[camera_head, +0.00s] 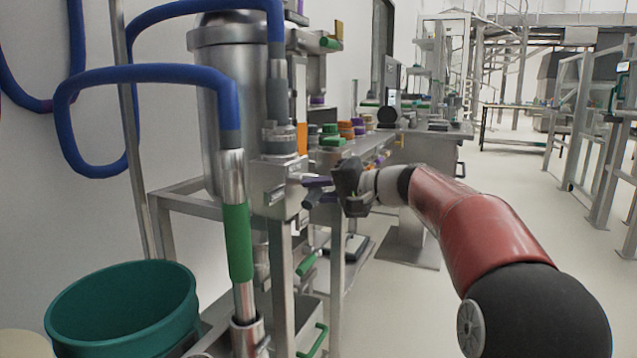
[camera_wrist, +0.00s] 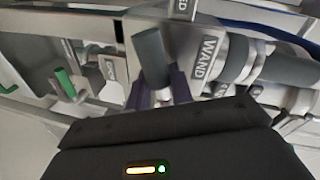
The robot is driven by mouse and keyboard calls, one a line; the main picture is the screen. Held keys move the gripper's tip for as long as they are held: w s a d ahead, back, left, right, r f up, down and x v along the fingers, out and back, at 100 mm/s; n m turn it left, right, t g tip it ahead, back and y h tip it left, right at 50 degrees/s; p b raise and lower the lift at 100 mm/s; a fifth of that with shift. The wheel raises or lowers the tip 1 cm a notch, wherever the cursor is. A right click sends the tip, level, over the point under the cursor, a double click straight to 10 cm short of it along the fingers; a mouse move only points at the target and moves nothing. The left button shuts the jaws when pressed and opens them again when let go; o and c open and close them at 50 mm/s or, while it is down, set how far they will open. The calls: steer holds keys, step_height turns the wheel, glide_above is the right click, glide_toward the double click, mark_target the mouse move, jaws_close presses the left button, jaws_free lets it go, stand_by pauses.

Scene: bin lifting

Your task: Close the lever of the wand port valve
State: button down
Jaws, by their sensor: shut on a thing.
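The wand port valve is the metal block (camera_head: 275,188) on the stand below the steel vessel. My gripper (camera_head: 318,190) reaches the valve from the right in the head view. In the wrist view its two dark purple fingers (camera_wrist: 160,88) lie on either side of the lever and are shut on it.
A green-gripped wand (camera_head: 238,240) on a blue hose hangs left of the valve. A teal bucket (camera_head: 122,310) stands at the lower left. A bench with colored caps (camera_head: 345,132) stands behind my gripper.

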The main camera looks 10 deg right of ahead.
steer(key=shift+r+m+g+y+p, duration=0.15)
steer(key=shift+r+m+g+p, duration=0.1)
steer(key=shift+m+p, duration=0.45)
steer(key=shift+r+m+g+y+p, duration=0.15)
steer(key=shift+r+m+g+p, duration=0.1)
steer(key=shift+m+p, duration=0.45)
steer(key=c, duration=1.3)
jaws_free()
steer(key=v, duration=0.7)
steer(key=shift+s+d, duration=0.25)
steer(key=shift+s, duration=0.05)
